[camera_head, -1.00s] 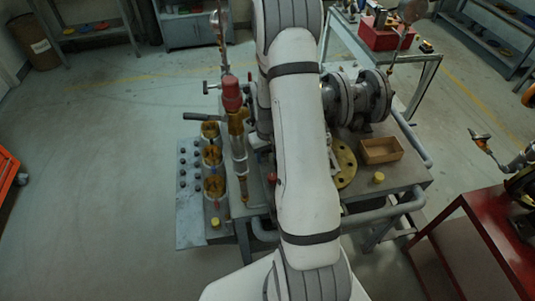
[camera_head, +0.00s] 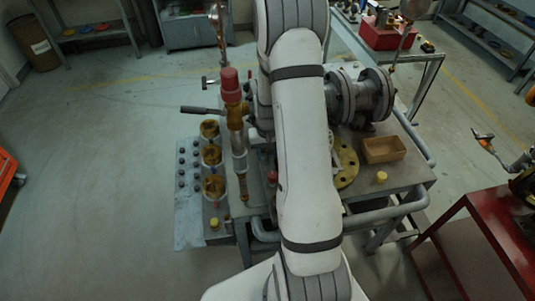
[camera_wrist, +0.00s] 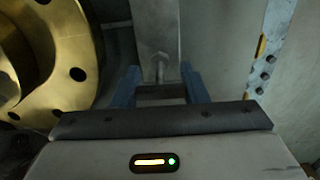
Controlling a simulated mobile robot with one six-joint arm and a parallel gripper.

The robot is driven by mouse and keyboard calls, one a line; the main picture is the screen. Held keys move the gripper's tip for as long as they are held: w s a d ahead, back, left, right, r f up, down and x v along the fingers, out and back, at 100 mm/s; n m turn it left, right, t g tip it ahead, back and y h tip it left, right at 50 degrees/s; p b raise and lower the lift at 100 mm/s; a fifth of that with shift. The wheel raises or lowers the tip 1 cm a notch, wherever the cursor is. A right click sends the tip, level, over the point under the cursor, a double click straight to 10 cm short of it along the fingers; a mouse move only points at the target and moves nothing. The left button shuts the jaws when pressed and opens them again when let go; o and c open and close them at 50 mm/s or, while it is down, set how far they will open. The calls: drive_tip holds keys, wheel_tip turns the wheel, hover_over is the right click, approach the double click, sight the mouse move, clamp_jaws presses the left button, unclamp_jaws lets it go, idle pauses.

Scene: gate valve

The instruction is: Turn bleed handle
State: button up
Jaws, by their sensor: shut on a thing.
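My gripper (camera_wrist: 159,72) shows in the wrist view, with its two blue fingers on either side of a small grey metal handle (camera_wrist: 160,67). The fingers are shut on it, though the contact itself is dark and hard to make out. The handle stands in front of a flat grey upright piece (camera_wrist: 156,25). I cannot tell for sure that it is the bleed handle. In the head view my arm hides my gripper and the handle. A black lever (camera_head: 200,110) sticks out to the left beside a red-capped brass fitting (camera_head: 231,85).
A brass flange (camera_wrist: 88,45) is close on the left in the wrist view. In the head view, a flanged grey valve body (camera_head: 372,95), a wooden tray (camera_head: 383,150) and a yellow cap (camera_head: 381,177) are right of my arm. A red table (camera_head: 480,235) stands farther right.

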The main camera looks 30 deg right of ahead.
drive_tip(key=o, duration=1)
drive_tip(key=shift+r+b, duration=0.6)
drive_tip(key=shift+r, duration=3.35)
